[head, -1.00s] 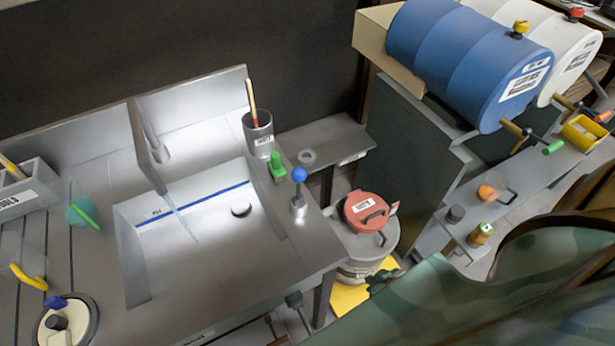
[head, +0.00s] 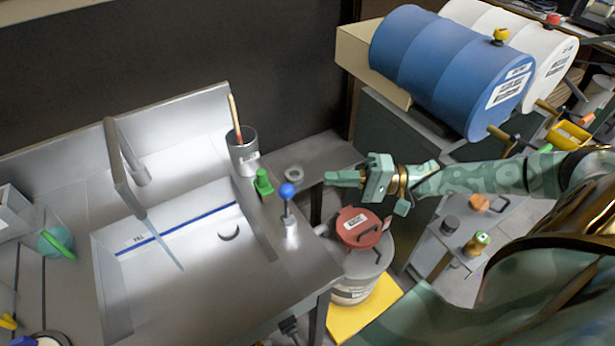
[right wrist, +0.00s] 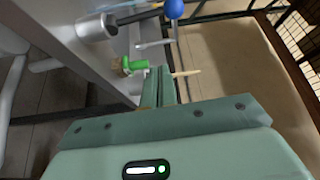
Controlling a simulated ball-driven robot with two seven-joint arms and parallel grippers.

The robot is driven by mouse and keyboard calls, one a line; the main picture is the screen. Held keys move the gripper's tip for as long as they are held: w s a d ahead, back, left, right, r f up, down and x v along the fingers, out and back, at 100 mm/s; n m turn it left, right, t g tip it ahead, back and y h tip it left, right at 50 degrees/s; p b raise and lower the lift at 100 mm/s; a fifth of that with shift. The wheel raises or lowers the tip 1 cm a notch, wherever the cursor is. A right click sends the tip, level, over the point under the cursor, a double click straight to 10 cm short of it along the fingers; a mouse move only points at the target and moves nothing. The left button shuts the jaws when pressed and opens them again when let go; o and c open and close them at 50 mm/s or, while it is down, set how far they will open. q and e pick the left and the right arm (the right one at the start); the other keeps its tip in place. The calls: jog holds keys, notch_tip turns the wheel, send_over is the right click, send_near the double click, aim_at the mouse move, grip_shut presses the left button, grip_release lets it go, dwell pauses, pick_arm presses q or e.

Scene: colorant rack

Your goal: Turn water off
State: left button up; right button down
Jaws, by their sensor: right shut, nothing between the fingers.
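The sink faucet (head: 123,165) stands at the back of a grey basin, and a thin stream of water (head: 165,242) falls from it into the basin. A lever with a blue ball knob (head: 288,190) stands upright on the counter right of the basin; the blue ball also shows at the top of the right wrist view (right wrist: 174,8). My left gripper is out of view.
A grey cup with a stick (head: 243,155) stands behind the green fitting. A red-lidded bin (head: 362,228) is below my right gripper, beside the counter. A blue drum (head: 450,70) lies at the back right. A grey shelf (head: 325,158) extends behind the gripper.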

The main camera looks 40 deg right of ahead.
aim_at(286, 202)
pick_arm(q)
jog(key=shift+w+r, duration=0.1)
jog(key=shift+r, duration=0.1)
pick_arm(e)
jog(key=w+a, duration=0.1)
jog(key=a, duration=0.8)
jog(key=shift+w, duration=0.3)
